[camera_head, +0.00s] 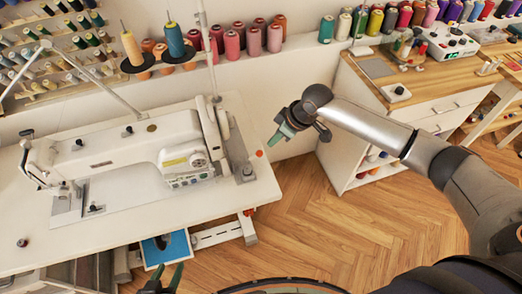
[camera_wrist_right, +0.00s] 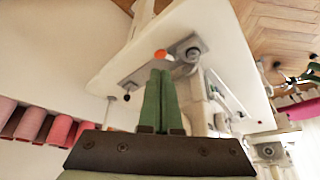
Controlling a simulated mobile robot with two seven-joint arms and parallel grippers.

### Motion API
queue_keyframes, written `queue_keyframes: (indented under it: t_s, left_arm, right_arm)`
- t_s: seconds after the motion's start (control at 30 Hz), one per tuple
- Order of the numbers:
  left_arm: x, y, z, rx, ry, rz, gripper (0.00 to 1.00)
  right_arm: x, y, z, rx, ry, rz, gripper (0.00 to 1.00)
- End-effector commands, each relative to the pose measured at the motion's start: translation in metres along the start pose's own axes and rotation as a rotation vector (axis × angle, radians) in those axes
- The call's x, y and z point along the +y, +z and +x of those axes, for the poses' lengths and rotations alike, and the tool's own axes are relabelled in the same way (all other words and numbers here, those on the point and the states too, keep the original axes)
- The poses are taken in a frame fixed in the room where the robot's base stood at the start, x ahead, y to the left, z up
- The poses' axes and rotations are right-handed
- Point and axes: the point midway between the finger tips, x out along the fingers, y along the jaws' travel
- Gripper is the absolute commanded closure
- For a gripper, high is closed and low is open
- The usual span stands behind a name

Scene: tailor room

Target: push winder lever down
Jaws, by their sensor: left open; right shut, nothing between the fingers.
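The white sewing machine (camera_head: 150,150) stands on a white table (camera_head: 115,225). Right of its head, near the table's right edge, is a small grey fitting (camera_head: 246,172) with an orange knob (camera_head: 259,153) beside it; I cannot tell for certain which part is the winder lever. The wrist view shows the orange knob (camera_wrist_right: 160,56) and grey fitting (camera_wrist_right: 190,48) beyond the fingertips. My right gripper (camera_head: 279,136) is shut and empty, just right of the table edge, apart from the knob. My left gripper (camera_head: 168,277) is open and empty, low at the bottom edge.
Thread spools on a cone stand (camera_head: 150,62) rise behind the machine, with a thin post (camera_head: 208,50) beside them. A wooden-topped cabinet (camera_head: 430,75) stands at the right. A blue pedal-like panel (camera_head: 167,247) is under the table. Wooden floor lies open between table and cabinet.

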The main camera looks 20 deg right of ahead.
Motion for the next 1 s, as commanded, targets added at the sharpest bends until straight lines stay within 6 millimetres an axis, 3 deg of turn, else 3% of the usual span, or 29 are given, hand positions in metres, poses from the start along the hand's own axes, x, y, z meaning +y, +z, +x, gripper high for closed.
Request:
queue_keyframes:
  t_s: [0.27,0.43,0.7,1.0]
  left_arm:
    - [0.0,0.002,0.002,0.0,0.0,0.0,0.5]
    - [-0.001,0.007,0.006,0.0,-0.001,0.0,0.5]
    - [-0.003,0.038,0.034,-0.001,-0.001,0.0,0.5]
    - [-0.004,0.05,0.045,-0.002,0.0,0.0,0.5]
  right_arm:
    - [0.0,0.0,0.006,0.001,-0.001,0.001,1.0]
    - [-0.001,0.001,0.026,0.0,-0.002,0.001,1.0]
    - [0.0,0.003,0.059,0.002,0.0,0.0,1.0]
    - [0.0,0.001,0.071,0.001,0.001,0.0,1.0]
